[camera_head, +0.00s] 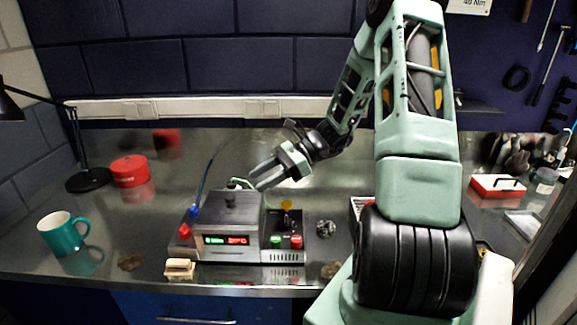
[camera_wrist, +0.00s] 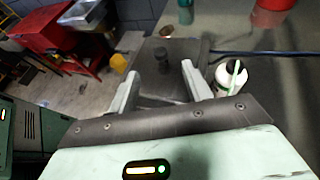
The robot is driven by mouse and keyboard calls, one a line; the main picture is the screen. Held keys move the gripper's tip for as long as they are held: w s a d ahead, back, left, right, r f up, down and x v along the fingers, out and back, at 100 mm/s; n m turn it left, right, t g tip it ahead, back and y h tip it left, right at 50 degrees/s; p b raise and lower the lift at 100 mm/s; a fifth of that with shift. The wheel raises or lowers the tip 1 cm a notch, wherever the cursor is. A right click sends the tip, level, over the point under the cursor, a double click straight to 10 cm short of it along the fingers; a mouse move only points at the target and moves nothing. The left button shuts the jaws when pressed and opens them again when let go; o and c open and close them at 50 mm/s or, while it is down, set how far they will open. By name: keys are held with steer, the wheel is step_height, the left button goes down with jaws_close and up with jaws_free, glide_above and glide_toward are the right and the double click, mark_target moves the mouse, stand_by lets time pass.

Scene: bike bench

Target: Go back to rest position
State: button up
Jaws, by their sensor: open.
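My gripper (camera_head: 267,176) is above the right side of a grey metal machine (camera_head: 228,215) on the steel bench, close to the knob on its lid. In the wrist view my gripper (camera_wrist: 158,83) has its two pale fingers spread apart, with nothing held between them. A dark lid with a black knob (camera_wrist: 163,58) shows beyond and between the fingers. My arm reaches in from the right and hides part of the bench behind it.
A teal mug (camera_head: 64,233), a red round tin (camera_head: 130,171) and a black lamp (camera_head: 88,179) stand on the left. A sponge-like block (camera_head: 180,267) lies at the front edge. A red box (camera_head: 497,186) is at right. The back wall is close behind the bench.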

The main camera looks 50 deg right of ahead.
steer(key=b+v, duration=0.1)
steer(key=v, duration=0.6)
steer(key=shift+s+d, duration=0.2)
steer(key=shift+d, duration=0.1)
steer(key=shift+r, duration=0.15)
